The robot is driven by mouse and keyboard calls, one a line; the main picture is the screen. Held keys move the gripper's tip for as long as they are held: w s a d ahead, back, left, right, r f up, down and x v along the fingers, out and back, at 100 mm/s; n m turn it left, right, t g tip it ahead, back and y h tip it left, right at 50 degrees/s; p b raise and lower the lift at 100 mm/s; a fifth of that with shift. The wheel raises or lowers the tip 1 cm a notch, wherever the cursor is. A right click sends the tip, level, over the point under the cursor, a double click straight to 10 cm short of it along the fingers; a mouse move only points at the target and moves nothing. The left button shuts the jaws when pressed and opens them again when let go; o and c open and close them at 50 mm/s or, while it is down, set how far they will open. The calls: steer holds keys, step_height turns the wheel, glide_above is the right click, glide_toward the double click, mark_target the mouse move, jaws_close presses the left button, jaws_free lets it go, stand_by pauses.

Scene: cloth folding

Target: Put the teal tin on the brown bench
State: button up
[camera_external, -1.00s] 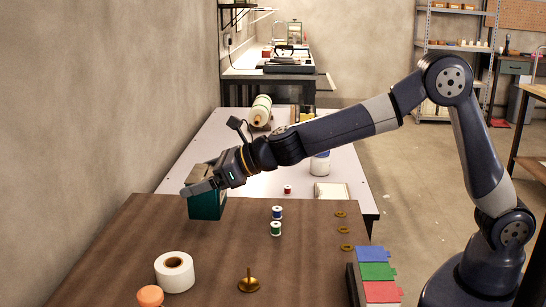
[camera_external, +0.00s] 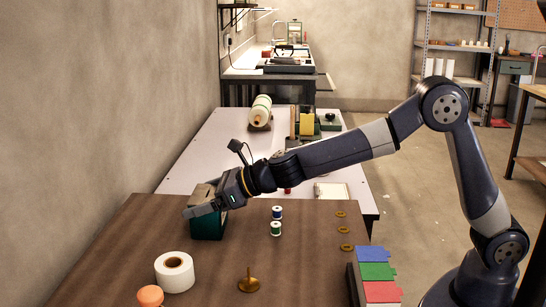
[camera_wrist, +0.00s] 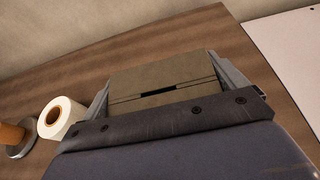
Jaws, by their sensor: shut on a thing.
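The teal tin (camera_external: 208,229) is at the far left part of the brown bench (camera_external: 130,235), upright, with a tan top. My gripper (camera_external: 206,207) comes from the right and is shut on the tin near its top. In the wrist view the tin's tan top (camera_wrist: 165,78) with a dark slot sits between the two fingers. The tin's underside is at or very close to the bench top; I cannot tell whether it touches.
A white tape roll (camera_external: 174,272), an orange-topped item (camera_external: 150,296), a brass spindle (camera_external: 249,283), two thread spools (camera_external: 276,220) and brass rings (camera_external: 343,230) stand on the bench. A white table (camera_external: 200,160) lies behind it. The wall is at the left.

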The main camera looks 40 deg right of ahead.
steer(key=o, duration=0.9)
steer(key=shift+c, duration=0.2)
steer(key=shift+r+p, duration=0.15)
steer(key=shift+p, duration=0.15)
steer(key=v, duration=1.2)
